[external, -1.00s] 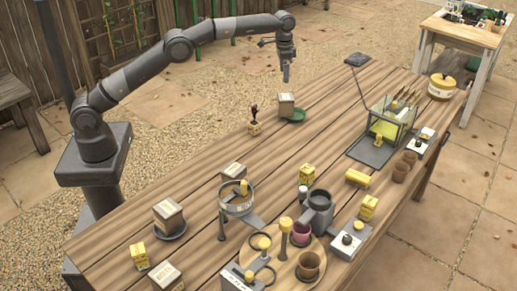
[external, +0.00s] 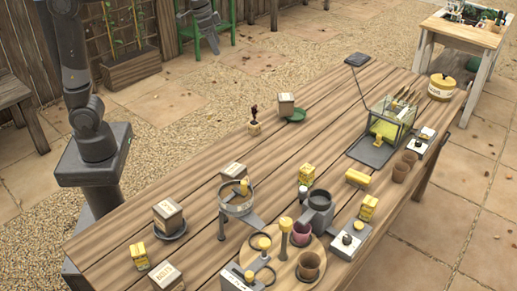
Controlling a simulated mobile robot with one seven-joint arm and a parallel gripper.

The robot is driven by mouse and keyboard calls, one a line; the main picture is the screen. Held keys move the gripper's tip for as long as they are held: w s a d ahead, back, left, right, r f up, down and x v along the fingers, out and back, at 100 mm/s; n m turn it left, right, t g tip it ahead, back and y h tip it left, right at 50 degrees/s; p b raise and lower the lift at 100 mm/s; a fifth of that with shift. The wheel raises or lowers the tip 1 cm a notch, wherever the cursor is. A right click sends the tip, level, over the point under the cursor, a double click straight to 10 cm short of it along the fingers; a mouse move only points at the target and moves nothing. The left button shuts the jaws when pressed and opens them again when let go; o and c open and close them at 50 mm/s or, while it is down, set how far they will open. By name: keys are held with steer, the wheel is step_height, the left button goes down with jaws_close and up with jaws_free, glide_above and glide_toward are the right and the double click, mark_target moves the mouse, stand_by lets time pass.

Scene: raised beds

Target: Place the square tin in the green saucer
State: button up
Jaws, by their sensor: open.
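A square tin (external: 286,103), pale with a lighter lid, stands upright at the far left part of the table. It is at the left side of the green saucer (external: 298,118) and hides part of it. I cannot tell whether the tin's base is fully inside the rim or overlaps it. My gripper (external: 213,50) is small at the top of the external view, left of the tin and well away from it. It is open and holds nothing that I can see. Much of my arm is above the picture's edge.
Similar square tins stand near the left side (external: 232,170), in a dark saucer (external: 170,233) and at the front (external: 167,277). A dark stamp (external: 254,121) stands near the green saucer. A glass box (external: 390,118) is at right.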

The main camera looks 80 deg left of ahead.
steer(key=s+d+f, duration=0.1)
steer(key=s+f, duration=0.2)
steer(key=s, duration=0.5)
steer(key=s+d+f+t, duration=0.1)
steer(key=s+f, duration=0.3)
steer(key=s, duration=0.5)
steer(key=s+d+f+t, duration=0.1)
steer(key=s+d+f, duration=0.2)
steer(key=s, duration=0.5)
steer(key=shift+s+d+f, duration=0.15)
steer(key=shift+d+f, duration=0.05)
